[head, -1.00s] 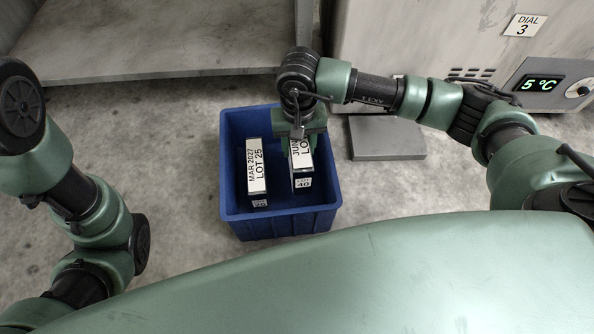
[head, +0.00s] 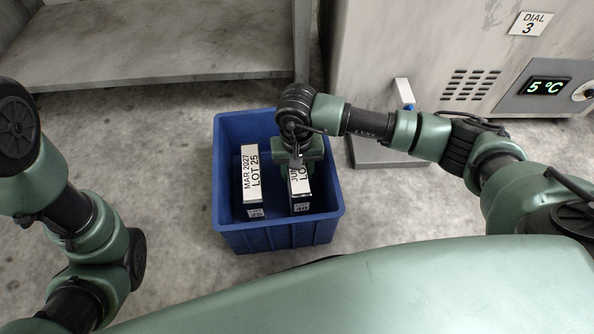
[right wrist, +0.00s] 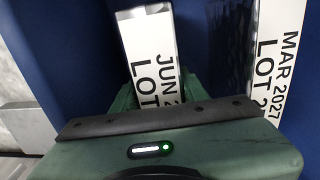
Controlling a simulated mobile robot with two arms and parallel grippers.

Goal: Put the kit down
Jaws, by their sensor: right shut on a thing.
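The kit (head: 300,184) is a narrow box with a white top label reading "JUN" and "LO"; it stands inside the blue bin (head: 275,240) on the right side. My right gripper (head: 299,168) reaches down into the bin and is shut on the kit's far end. In the right wrist view the kit (right wrist: 150,50) sits between the fingers, its label reading "JUN 2" and "LOT". A second box (head: 251,175), marked "MAR 2027 LOT 25", stands to its left, apart from it; it also shows in the right wrist view (right wrist: 277,55). The kit's underside is hidden. My left gripper is out of view.
A grey cabinet (head: 440,45) with a "DIAL 3" sign and a "5 °C" display stands at the back right. A grey slab (head: 385,155) lies right of the bin. A metal shelf (head: 150,60) is at the back left.

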